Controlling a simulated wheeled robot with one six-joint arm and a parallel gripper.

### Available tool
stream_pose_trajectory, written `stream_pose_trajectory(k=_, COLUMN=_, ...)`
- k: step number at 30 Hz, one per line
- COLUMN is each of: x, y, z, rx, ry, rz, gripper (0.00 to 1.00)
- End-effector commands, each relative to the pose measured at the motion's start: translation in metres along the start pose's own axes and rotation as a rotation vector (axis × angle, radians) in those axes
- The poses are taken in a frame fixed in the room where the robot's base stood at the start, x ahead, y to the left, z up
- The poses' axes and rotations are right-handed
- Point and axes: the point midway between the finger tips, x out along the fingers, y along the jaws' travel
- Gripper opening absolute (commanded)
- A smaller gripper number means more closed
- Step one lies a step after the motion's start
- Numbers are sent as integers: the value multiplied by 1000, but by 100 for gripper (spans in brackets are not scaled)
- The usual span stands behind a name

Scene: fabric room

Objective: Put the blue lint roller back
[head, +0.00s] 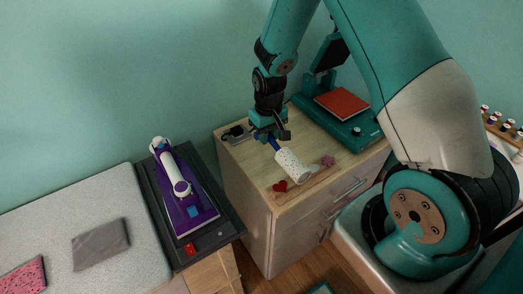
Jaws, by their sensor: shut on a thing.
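The lint roller (291,166) has a white, dark-speckled roll and a short blue handle. It is over the top of the wooden drawer cabinet (247,179), its roll pointing down and to the right in the picture. My gripper (271,136) is shut on the blue handle at the roller's upper left end. The fingers hide part of the handle. I cannot tell whether the roll touches the cabinet top or hangs just above it.
A red heart (280,186) and a pink flower piece (328,160) lie near the roll. A teal heat press (345,117) stands behind right. A dark object (235,133) is at the back left. A purple iron-like device (181,185) sits on a black stand, left.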

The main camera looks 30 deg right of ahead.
Motion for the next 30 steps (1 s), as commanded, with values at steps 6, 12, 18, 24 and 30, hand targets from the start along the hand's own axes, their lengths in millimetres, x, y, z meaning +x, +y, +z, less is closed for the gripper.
stream_pose_trajectory(k=6, x=-56, y=45, z=-78, rx=-14, ry=18, rz=2, gripper=0)
stream_pose_trajectory(k=12, x=-97, y=69, z=-101, rx=-27, ry=11, rz=1, gripper=0)
stream_pose_trajectory(k=18, x=-68, y=71, z=-101, rx=-29, ry=0, rz=-1, gripper=0)
stream_pose_trajectory(k=24, x=-11, y=71, z=-101, rx=-29, ry=1, rz=-1, gripper=0)
stream_pose_trajectory(k=30, x=37, y=71, z=-102, rx=-29, ry=5, rz=0, gripper=0)
